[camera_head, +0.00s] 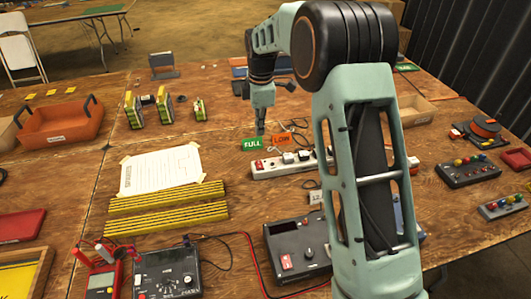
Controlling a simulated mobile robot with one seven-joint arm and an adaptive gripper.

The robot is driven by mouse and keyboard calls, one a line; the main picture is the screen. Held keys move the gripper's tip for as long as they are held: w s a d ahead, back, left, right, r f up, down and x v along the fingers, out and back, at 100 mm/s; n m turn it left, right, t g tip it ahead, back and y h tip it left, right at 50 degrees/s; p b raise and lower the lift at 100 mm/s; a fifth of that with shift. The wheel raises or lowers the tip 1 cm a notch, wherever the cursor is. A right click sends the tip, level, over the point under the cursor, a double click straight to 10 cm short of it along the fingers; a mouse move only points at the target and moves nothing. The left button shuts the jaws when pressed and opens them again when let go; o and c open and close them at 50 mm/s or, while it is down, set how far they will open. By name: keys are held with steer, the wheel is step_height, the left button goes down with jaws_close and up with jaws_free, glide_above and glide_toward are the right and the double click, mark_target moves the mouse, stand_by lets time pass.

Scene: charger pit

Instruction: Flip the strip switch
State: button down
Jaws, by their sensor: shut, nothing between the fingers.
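A white power strip (289,164) lies on the wooden table, just right of the middle of the view. Its red switch (258,164) shows at its left end; which way it is set is too small to tell. My gripper (260,131) is shut and empty, pointing down a little above and behind the strip's left end. A green FULL tag (252,144) and an orange LOW tag (282,141) are close to the fingertips. My own arm hides part of the strip's right side.
A grey device (285,240) and a black meter box (166,273) stand at the front. Yellow striped bars (167,211) and a taped paper sheet (161,171) lie left of the strip. An orange tray (60,124) is far left. Bare wood shows behind the paper.

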mark_target(259, 162)
steer(key=shift+f, duration=0.1)
stand_by(0.4)
steer(key=f, duration=0.4)
steer(key=w+f, duration=0.1)
steer(key=f, duration=0.8)
steer(key=shift+w+a, duration=0.2)
steer(key=shift+w, duration=0.1)
steer(key=shift+f, duration=0.35)
steer(key=shift+w+f, duration=0.1)
steer(key=shift+f+b, duration=0.3)
steer(key=shift+f, duration=0.05)
steer(key=shift+w+r, duration=0.1)
